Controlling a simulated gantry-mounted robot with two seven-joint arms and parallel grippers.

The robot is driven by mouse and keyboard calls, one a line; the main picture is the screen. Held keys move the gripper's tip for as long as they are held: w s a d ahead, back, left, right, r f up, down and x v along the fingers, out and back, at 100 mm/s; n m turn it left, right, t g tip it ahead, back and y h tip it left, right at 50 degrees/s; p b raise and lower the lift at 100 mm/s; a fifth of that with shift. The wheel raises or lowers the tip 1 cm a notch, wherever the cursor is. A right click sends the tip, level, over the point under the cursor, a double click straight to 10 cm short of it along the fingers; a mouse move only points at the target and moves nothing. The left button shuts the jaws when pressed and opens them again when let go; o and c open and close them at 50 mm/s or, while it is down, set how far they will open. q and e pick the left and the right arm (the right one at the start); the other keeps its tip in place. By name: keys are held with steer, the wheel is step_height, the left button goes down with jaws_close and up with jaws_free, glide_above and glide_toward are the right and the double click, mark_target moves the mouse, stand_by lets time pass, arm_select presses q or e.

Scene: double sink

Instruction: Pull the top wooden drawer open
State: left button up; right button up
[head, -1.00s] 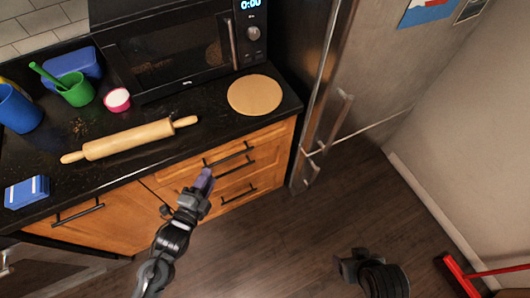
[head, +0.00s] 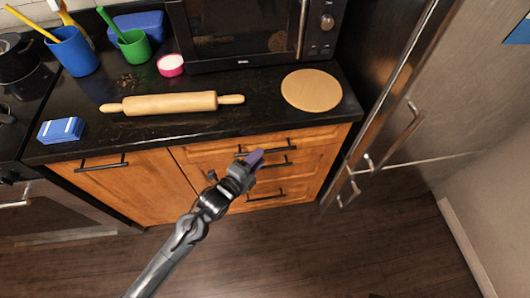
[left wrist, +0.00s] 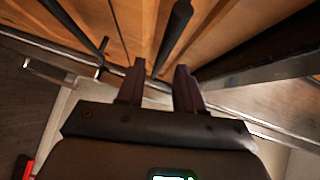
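The wooden top drawer (head: 325,136) is just under the black counter and looks shut. Its dark bar handle (head: 280,149) runs along its front. My left gripper (head: 256,158) is at this handle, in front of its left part, and hides some of the drawer fronts. In the left wrist view the two fingers of my left gripper (left wrist: 159,75) are apart, with a dark bar handle (left wrist: 174,38) showing in the gap between them. I cannot tell whether they touch it. My right gripper is out of view.
Lower drawers with dark handles (head: 266,196) sit below, and a cabinet door (head: 130,190) is to the left. A steel fridge (head: 440,90) stands close on the right. A rolling pin (head: 170,104) and flat dough (head: 311,90) lie on the counter. The floor (head: 300,250) in front is clear.

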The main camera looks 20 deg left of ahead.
arm_select(q)
steer(key=shift+b+x, duration=0.45)
steer(key=shift+x, duration=1.75)
steer(key=shift+c, duration=0.3)
jaws_close()
